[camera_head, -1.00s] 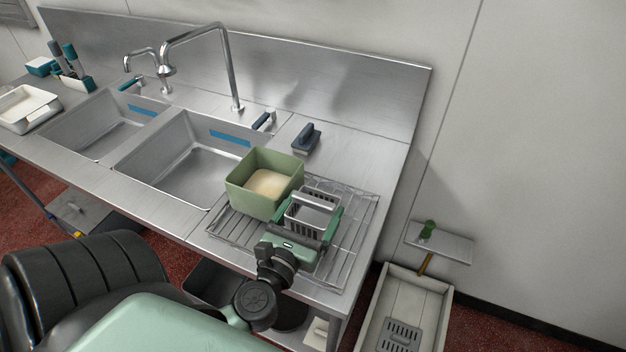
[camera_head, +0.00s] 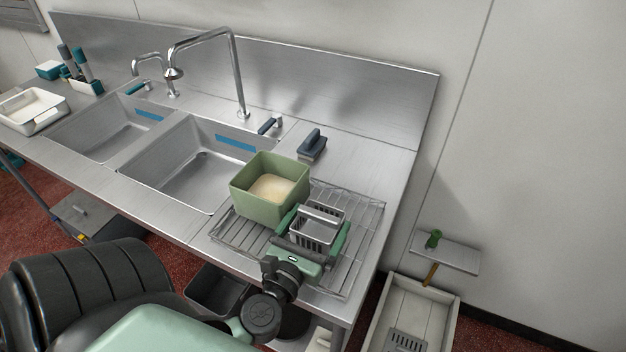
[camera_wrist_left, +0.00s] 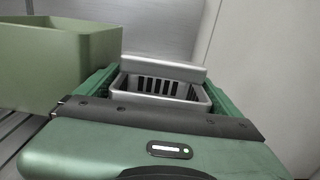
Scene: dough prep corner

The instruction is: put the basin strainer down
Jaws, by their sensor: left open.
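The basin strainer (camera_head: 316,233) is a small grey slotted basket with a raised bar along its far side. It sits upright on the wire drying rack (camera_head: 236,236) right of the sinks. My left gripper (camera_head: 315,222) is open, with its green fingers on either side of the strainer. In the left wrist view the strainer (camera_wrist_left: 160,88) stands between the fingers (camera_wrist_left: 158,85). Whether the fingers touch its sides is hard to tell. The strainer's underside is hidden. My right gripper is not in view.
A green square tub (camera_head: 262,206) with pale contents stands close left of the strainer. A dark-handled brush or scrubber (camera_head: 312,146) lies behind the rack. Two sink basins (camera_head: 185,172) are to the left. The rack's right side is bare. A low trough (camera_head: 416,312) stands right of the counter.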

